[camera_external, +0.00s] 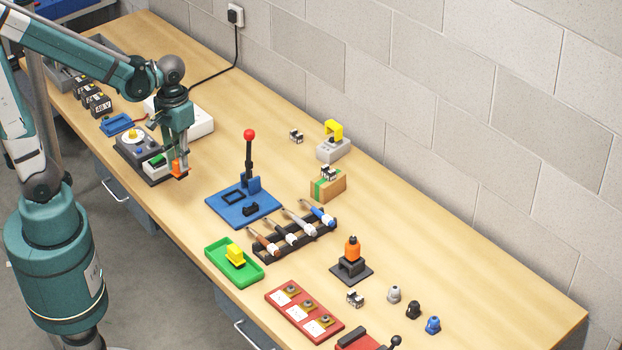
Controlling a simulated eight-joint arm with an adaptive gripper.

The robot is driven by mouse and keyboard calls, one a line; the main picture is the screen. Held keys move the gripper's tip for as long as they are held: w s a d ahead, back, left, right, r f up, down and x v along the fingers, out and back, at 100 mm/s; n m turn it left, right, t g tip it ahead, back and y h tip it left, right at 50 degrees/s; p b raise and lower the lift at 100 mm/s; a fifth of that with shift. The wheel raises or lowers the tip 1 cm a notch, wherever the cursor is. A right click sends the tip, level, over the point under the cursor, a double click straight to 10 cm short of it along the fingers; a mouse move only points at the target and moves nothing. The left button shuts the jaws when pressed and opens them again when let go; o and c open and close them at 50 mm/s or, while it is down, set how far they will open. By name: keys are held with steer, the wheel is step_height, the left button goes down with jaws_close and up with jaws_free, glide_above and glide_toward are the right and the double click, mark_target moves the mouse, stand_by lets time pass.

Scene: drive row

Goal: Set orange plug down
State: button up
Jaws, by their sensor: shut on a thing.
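The orange plug (180,170) is a small block between the fingertips of my gripper (180,163), which points down and is shut on it. The plug is at the right side of a dark device (136,150) with a yellow knob on a round white dial. A small white unit (155,165) with a green top is just left of the plug. I cannot tell whether the plug touches the device or the table, or is held just above it. The fingers hide part of the plug.
A white box (200,122) stands behind my gripper, with a black cable to the wall. A blue plate (262,207) with an upright red-knobbed lever is to the right. A green tray (221,262) is at the front edge. Bare table (200,205) lies between.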

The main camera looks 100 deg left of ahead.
steer(key=shift+w+a+r, duration=0.15)
steer(key=shift+w+a, duration=0.35)
steer(key=shift+w+a+r, duration=0.15)
steer(key=shift+w+a, duration=0.3)
steer(key=shift+a, duration=0.05)
steer(key=w+a+m+p, duration=0.1)
steer(key=w+a+p, duration=0.1)
steer(key=w+a, duration=0.8)
steer(key=w+a+m+p, duration=0.15)
steer(key=w+a, duration=0.55)
steer(key=a, duration=0.8)
steer(key=shift+n, duration=0.45)
steer(key=f, duration=0.5)
steer(key=shift+s+d+f+p, duration=0.1)
steer(key=shift+s+f+p, duration=0.2)
steer(key=shift+f+p, duration=0.1)
steer(key=shift+f, duration=0.1)
steer(key=shift+f, duration=3)
steer(key=shift+f, duration=1.9)
